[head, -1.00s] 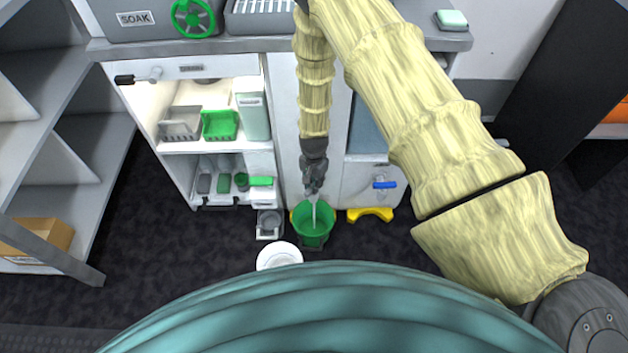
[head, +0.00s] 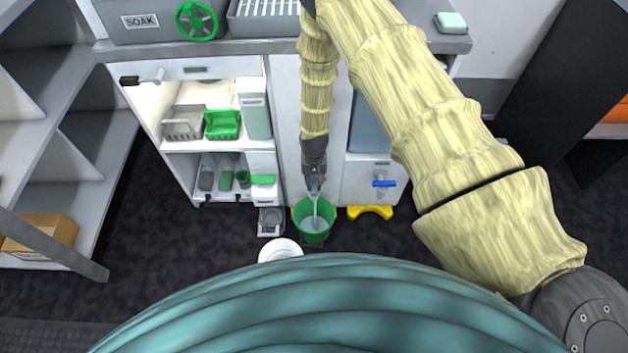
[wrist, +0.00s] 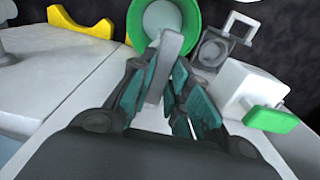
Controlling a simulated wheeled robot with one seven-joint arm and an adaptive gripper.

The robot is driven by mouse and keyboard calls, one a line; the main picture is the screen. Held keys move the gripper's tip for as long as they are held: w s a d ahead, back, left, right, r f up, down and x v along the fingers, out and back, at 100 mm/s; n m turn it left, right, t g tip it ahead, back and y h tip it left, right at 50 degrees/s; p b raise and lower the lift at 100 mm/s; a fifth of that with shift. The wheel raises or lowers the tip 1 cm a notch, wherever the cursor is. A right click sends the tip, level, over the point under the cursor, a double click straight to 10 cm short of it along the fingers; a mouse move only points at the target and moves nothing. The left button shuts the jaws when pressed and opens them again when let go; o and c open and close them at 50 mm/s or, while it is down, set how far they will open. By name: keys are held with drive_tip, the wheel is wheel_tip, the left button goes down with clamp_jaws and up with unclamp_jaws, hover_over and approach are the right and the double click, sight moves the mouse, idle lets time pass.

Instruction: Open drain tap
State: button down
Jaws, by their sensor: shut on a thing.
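My gripper (head: 316,184) reaches down in front of the white cabinet, just above the green bucket (head: 302,212). In the wrist view my gripper (wrist: 170,72) has its teal fingers closed around a grey lever (wrist: 173,46), which looks like the drain tap's handle. The tap's body is hidden behind the fingers. A pale stream (head: 315,204) runs down into the bucket in the head view. The bucket also shows in the wrist view (wrist: 197,8), beyond the lever, with pale liquid inside.
A blue-handled valve (head: 384,183) is on the cabinet front to the right, above a yellow block (head: 370,212). A green handle (wrist: 270,119) on a white box is close beside my fingers. A white round container (head: 281,249) stands on the dark floor.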

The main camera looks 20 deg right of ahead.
sight(314, 183)
drive_tip(key=shift+w, duration=0.1)
idle(0.3)
drive_tip(key=c, duration=1.4)
unclamp_jaws()
drive_tip(key=shift+o, duration=0.2)
wheel_tip(314, 183, up, 12)
